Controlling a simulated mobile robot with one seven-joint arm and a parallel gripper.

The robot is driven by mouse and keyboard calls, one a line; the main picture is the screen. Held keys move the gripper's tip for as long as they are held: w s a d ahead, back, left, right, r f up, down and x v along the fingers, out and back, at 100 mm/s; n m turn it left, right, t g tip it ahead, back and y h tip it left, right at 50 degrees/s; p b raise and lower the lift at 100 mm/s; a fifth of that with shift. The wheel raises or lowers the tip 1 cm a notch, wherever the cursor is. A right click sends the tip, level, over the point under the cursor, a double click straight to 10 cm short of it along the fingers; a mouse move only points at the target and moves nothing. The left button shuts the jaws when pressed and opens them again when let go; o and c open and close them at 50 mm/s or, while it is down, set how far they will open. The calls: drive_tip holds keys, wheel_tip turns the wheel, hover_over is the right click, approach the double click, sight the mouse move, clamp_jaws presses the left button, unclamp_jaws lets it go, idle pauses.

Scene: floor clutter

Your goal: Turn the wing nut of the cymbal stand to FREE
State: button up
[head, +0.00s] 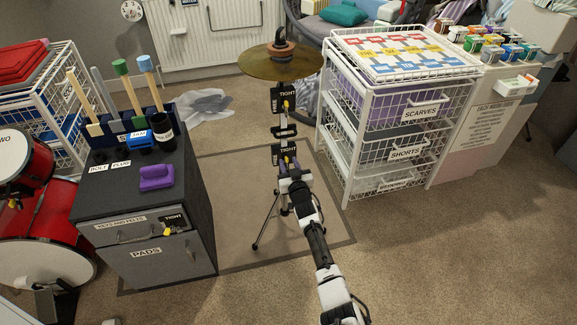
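The cymbal stand (269,217) stands upright on the rug in the middle of the head view, with a brass cymbal (253,65) at its top. Two dark plates reading TIGHT sit on its column, an upper plate (277,93) and a lower plate (278,150). A small yellow part, seemingly a wing nut (286,105), shows at the upper plate. Another yellow part (286,160) shows at the lower plate, just beyond my gripper (287,170). My arm reaches up from the bottom and covers part of the stand. Whether my fingers touch or hold anything is too small to tell.
A dark cabinet (190,200) stands left, with a purple object (156,177) on top and another TIGHT plate (174,223) on its front. A white wire basket rack (345,150) stands close right. Carpet at front right is clear.

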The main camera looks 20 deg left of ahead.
drive_tip(key=shift+w+a, duration=0.25)
drive_tip(key=shift+w, duration=0.05)
clamp_jaws()
